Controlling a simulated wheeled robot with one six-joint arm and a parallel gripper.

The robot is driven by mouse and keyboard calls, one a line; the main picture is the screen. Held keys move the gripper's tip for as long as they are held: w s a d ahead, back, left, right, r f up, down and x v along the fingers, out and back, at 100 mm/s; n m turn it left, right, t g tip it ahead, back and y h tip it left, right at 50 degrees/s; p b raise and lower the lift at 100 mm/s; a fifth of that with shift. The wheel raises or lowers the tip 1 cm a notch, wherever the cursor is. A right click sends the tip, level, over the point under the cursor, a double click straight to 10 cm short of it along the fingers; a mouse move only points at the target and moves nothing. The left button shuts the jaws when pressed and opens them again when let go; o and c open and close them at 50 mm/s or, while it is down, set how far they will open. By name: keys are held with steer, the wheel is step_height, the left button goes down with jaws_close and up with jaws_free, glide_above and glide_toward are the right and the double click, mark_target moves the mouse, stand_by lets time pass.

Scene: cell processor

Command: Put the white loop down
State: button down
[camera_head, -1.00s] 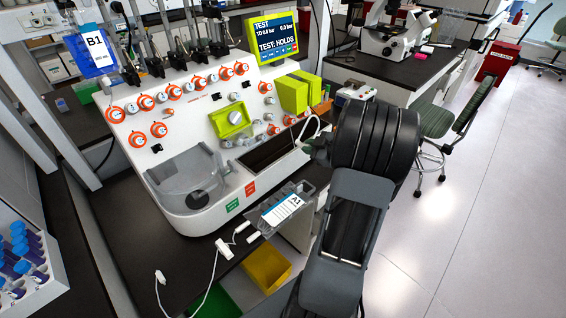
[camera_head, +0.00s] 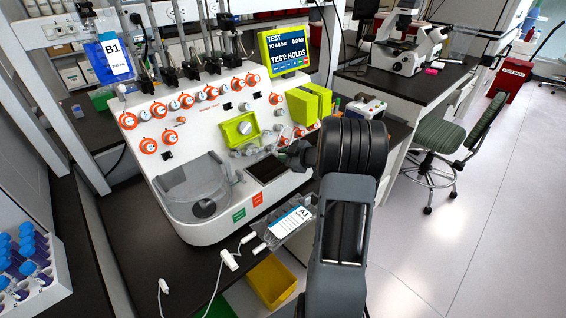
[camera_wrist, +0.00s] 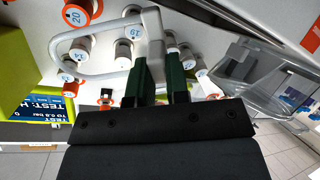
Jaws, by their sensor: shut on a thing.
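The white loop (camera_wrist: 85,24) is a bent tube in the wrist view. It runs close in front of the processor's numbered ports, such as port 20 (camera_wrist: 78,14). My gripper (camera_wrist: 163,66) has two dark green fingers shut on the loop's near end. I cannot tell whether the loop touches the ports or seats on them. In the head view my gripper (camera_head: 290,156) is at the right part of the white processor (camera_head: 160,190), mostly hidden behind my arm. The loop is hard to make out there.
A clear chamber (camera_wrist: 265,80) is at the right in the wrist view. Green blocks (camera_head: 305,103) and a screen (camera_head: 285,50) stand above my gripper. Bag A1 (camera_head: 290,220) lies at the bench front, with a yellow bin (camera_head: 271,280) below. A tube rack (camera_head: 35,265) is at left.

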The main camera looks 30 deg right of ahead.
steer(key=shift+w+a+f, duration=0.1)
steer(key=shift+w+a, duration=0.05)
steer(key=shift+w, duration=0.25)
step_height(320, 180, down, 3)
steer(key=shift+f, duration=0.2)
steer(key=shift+f, duration=0.15)
